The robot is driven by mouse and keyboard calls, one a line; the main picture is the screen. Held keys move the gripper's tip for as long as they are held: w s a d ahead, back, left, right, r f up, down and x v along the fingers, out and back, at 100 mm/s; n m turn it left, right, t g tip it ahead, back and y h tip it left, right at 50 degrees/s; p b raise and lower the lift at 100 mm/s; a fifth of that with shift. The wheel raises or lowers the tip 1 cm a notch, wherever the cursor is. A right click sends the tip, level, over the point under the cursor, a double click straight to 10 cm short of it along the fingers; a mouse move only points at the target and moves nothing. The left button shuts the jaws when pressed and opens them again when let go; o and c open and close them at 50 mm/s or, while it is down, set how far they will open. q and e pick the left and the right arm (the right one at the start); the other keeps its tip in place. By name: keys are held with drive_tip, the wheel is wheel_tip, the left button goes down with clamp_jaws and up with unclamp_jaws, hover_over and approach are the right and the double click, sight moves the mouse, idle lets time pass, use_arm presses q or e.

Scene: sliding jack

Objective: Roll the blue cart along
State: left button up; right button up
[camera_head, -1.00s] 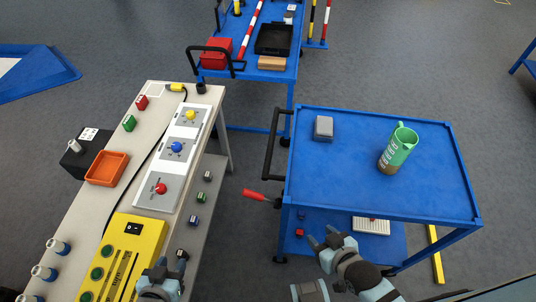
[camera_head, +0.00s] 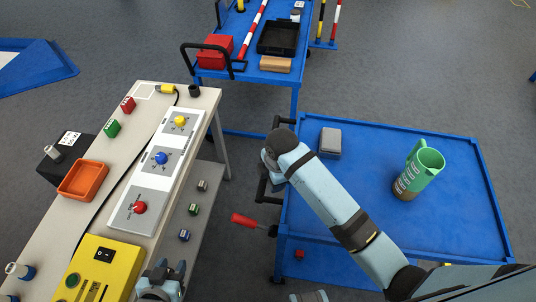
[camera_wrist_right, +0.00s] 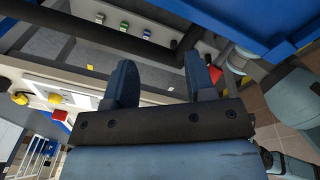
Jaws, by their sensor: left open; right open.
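The blue cart (camera_head: 345,195) stands at the right in the head view, its blue top also at the upper right of the right wrist view (camera_wrist_right: 262,22). Its black push handle (camera_head: 282,121) is on its left side, partly hidden by my right arm. My right gripper (camera_head: 268,160) is at that handle; its two fingers are apart in the right wrist view (camera_wrist_right: 161,75), close to a dark bar (camera_wrist_right: 110,40). I cannot tell whether they touch it. My left gripper (camera_head: 160,275) is open and empty beside the workbench, away from the cart.
A green jug (camera_head: 418,172) and a grey box (camera_head: 330,142) stand on the cart. A red-gripped lever (camera_head: 243,219) sticks out at its left. The workbench (camera_head: 190,105) is at left, and another blue cart (camera_head: 270,77) stands behind. Grey floor is open at upper right.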

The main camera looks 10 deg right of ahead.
drive_tip(key=w+a+r+n+g+h, duration=0.1)
drive_tip(key=w+r+n+h, duration=0.1)
drive_tip(key=w+r+n, duration=0.35)
drive_tip(key=w+a+r+n+g+h, duration=0.1)
drive_tip(key=w+r+n+h, duration=0.1)
drive_tip(key=w+n, duration=0.55)
drive_tip(key=shift+m, duration=0.8)
drive_tip(key=x, duration=0.4)
drive_tip(key=w+x, duration=0.1)
drive_tip(key=x, duration=0.8)
drive_tip(key=shift+w+f+b, duration=0.2)
drive_tip(key=shift+f+b, duration=0.1)
drive_tip(key=shift+b, duration=0.1)
clamp_jaws()
